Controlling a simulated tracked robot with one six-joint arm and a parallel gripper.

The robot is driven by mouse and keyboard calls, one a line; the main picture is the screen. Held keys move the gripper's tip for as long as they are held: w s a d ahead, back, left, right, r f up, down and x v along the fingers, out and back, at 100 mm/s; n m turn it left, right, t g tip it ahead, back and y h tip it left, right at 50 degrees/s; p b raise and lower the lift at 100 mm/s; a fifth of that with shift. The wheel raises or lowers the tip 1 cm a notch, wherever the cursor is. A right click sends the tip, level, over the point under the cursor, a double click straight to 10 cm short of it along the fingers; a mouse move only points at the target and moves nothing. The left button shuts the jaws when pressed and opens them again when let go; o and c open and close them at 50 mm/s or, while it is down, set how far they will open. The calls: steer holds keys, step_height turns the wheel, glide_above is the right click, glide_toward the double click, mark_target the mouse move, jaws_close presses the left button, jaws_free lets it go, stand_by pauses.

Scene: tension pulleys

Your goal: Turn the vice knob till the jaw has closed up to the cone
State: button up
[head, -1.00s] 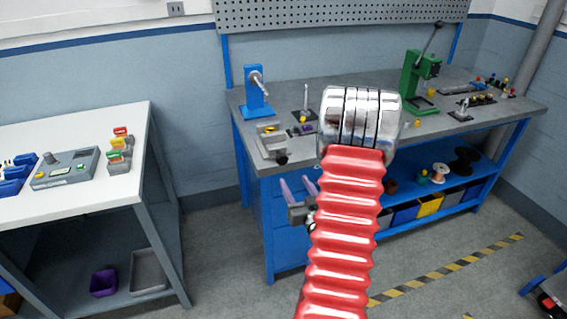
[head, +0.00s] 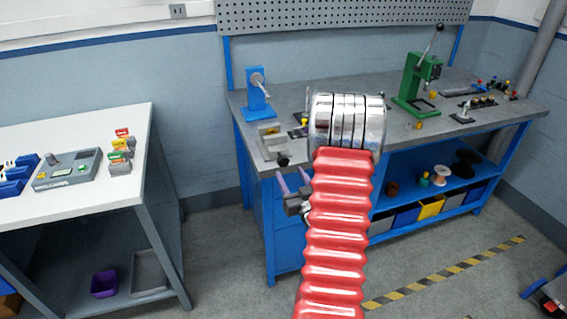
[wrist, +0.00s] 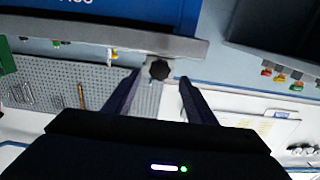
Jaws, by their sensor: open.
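The vice (head: 268,142) is a small grey block at the front left edge of the workbench in the head view. Its dark knob (head: 283,161) faces out over the front edge. In the wrist view the black lobed knob (wrist: 159,70) appears between the two fingertips. My gripper (head: 292,173) is open and empty, just below and in front of the knob in the head view; its fingers also frame the knob in the wrist view (wrist: 159,77). I cannot tell the exact gap in depth. I cannot make out the cone or the jaw gap.
The grey workbench (head: 330,160) carries a blue stand (head: 257,95) behind the vice and a green press (head: 415,85) at the right. My red arm hides the bench's middle. A white table (head: 90,190) stands to the left, with open floor between.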

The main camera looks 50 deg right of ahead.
mark_target(284, 164)
steer(key=x, duration=0.8)
steer(key=shift+w+d+f, duration=0.1)
steer(key=shift+w, duration=0.1)
steer(key=shift+c, duration=0.5)
steer(key=c, duration=0.9)
